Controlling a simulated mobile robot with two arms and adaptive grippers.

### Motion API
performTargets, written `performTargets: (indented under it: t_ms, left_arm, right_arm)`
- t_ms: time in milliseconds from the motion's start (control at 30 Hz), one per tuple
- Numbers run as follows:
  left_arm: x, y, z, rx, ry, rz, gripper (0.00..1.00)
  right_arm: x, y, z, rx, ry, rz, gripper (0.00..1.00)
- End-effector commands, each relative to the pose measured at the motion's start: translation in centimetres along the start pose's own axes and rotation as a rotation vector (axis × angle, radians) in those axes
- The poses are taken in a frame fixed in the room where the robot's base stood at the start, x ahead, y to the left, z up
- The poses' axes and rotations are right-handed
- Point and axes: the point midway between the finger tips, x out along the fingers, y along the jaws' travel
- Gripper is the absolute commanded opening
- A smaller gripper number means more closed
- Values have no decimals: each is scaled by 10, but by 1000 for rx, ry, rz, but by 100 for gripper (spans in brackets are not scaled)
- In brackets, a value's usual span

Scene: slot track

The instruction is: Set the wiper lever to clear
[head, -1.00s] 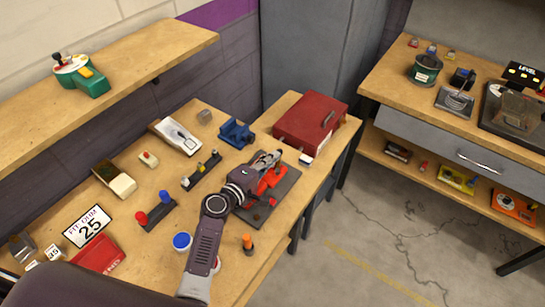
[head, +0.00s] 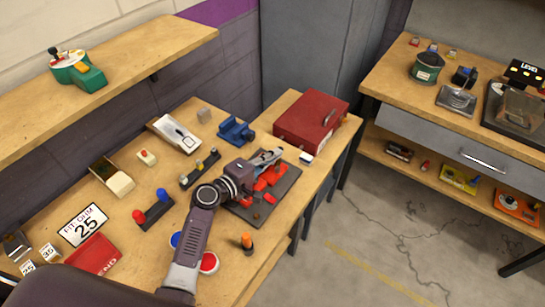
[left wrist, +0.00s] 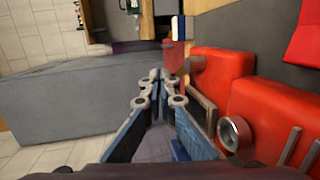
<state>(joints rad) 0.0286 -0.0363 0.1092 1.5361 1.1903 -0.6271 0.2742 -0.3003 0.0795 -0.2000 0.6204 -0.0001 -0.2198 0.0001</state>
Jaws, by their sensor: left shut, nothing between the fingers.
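A red mechanism (head: 262,183) sits on a dark base plate (head: 287,187) at the right part of the workbench. My left gripper (head: 277,153) is shut and empty, above the far side of this mechanism. In the left wrist view its blue fingers (left wrist: 157,85) are together. The red body (left wrist: 260,105) lies close to their right there, with a metal ring beside them. A narrow upright piece (left wrist: 180,40) banded blue, white and red stands just beyond the fingertips. I cannot tell whether the fingers touch it, or which part is the wiper lever. My right gripper is not in view.
A red metal box (head: 310,122) stands just behind the base plate, and a blue clamp-like object (head: 236,131) behind left. An orange-topped peg (head: 247,241) stands near the front edge.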

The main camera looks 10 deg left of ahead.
Motion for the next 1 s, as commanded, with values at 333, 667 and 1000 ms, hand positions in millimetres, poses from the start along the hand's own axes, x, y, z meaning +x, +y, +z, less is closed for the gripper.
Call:
performTargets:
  t_ms: [333, 667, 1000]
  left_arm:
    - [4, -3, -1, 27, -101, 0, 0]
    - [8, -2, 4, 59, -271, 0, 0]
    - [9, 2, 6, 56, -266, 1, 0]
  right_arm:
    - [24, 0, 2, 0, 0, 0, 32]
    - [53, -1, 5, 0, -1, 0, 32]
    - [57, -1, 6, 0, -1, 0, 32]
